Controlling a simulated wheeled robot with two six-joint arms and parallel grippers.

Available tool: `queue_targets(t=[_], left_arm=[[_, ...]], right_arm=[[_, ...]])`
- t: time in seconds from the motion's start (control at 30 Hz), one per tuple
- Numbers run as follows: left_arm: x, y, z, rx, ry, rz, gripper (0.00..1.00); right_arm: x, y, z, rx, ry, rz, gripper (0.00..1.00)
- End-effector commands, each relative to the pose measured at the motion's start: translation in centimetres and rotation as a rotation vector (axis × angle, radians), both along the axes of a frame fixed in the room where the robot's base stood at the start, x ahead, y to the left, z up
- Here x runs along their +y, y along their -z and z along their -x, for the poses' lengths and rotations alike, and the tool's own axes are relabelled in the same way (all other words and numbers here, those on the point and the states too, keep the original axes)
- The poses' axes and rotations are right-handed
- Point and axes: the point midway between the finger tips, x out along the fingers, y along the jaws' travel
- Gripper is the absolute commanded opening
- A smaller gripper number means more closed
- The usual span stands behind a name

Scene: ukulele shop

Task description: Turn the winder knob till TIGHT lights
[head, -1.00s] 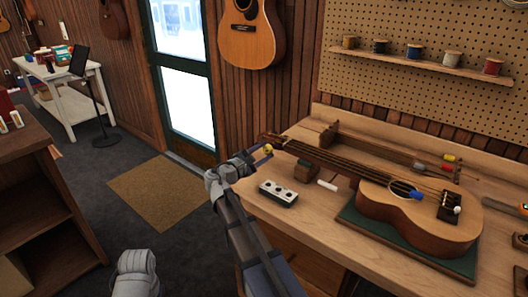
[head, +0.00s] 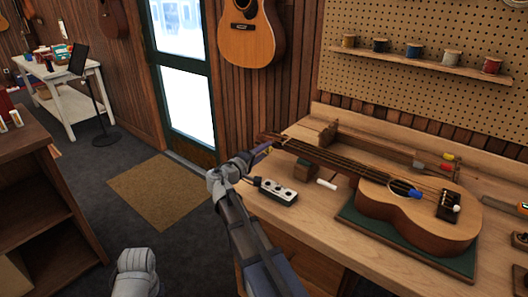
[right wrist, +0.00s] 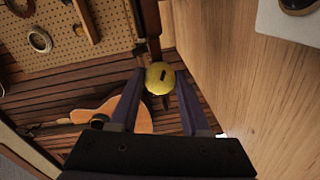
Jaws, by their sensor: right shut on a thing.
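The ukulele (head: 420,222) lies on its back on a green mat (head: 350,217), its neck pointing left toward my right gripper (head: 264,152). My right gripper is at the headstock end, over the bench's left edge. In the right wrist view, the yellow winder knob (right wrist: 160,76), with a dark slot, sits between the fingers of this gripper (right wrist: 161,78), which is shut on it. The knob is hidden in the head view. A small pale box with round windows (head: 277,192) stands just right of my right wrist; I cannot read any label or tell a lit lamp.
The wooden bench (head: 305,225) carries a small white stick (head: 326,184) beside the neck. A neck support block (head: 303,170) stands under the neck. Screwdrivers with coloured handles lie behind the ukulele. A pegboard shelf (head: 425,62) holds string spools.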

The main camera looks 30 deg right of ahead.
Motion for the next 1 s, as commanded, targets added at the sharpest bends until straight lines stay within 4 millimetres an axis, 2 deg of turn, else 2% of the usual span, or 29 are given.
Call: queue_targets(t=[0.2,0.5,1.0], left_arm=[[0.00,0.14,0.00,0.000,0.000,0.000,0.00],[0.00,0.22,0.00,0.000,0.000,0.000,0.00],[-0.01,0.26,0.00,0.000,0.000,0.000,0.00]], right_arm=[[0.07,0.24,0.18,-0.162,0.001,-0.074,0.00],[0.06,0.28,0.21,-0.316,0.003,-0.138,0.00],[0.06,0.29,0.22,-0.387,0.003,-0.167,0.00]])
